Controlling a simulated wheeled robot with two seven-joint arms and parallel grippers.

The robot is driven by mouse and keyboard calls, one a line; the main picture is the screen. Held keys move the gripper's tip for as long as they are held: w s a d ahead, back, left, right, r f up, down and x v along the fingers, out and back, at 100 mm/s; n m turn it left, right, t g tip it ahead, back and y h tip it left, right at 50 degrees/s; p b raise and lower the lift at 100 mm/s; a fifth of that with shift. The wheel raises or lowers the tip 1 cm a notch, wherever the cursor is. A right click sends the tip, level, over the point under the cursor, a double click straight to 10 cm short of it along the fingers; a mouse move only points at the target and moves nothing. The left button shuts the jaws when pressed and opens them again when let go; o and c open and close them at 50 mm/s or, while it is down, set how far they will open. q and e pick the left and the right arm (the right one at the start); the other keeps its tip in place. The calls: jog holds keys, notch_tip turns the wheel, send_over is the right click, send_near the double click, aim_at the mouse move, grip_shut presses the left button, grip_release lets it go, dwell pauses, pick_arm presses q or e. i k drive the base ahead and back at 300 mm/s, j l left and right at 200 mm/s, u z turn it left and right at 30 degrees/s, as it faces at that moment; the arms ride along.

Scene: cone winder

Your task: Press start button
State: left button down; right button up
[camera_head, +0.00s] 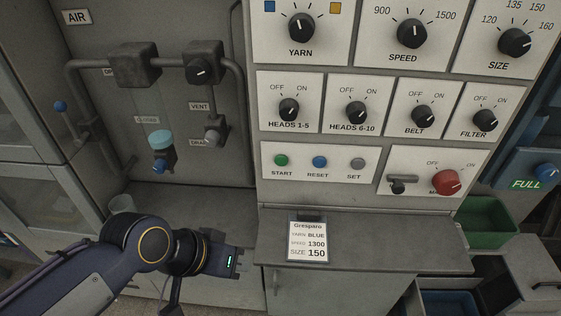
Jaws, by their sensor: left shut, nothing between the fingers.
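The green start button (281,160) sits at the left of a white plate on the control panel, above the label START. Beside it to the right are the blue reset button (319,162) and the grey set button (357,163). My left gripper (243,262) is shut and empty, low in the view, below and to the left of the start button and well apart from it. Its fingertips show only small. My right gripper is not in view.
A ledge (400,247) juts out below the panel, with an order card (308,241) on it. Air pipes and valves (134,64) stand at the left. A red main knob (445,182) is at the right. A green bin (487,222) is at the lower right.

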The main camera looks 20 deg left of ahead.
aim_at(280, 160)
jog(key=l+u, duration=0.35)
jog(key=k+l+u, duration=0.1)
jog(key=l+u, duration=0.15)
jog(key=u, duration=0.15)
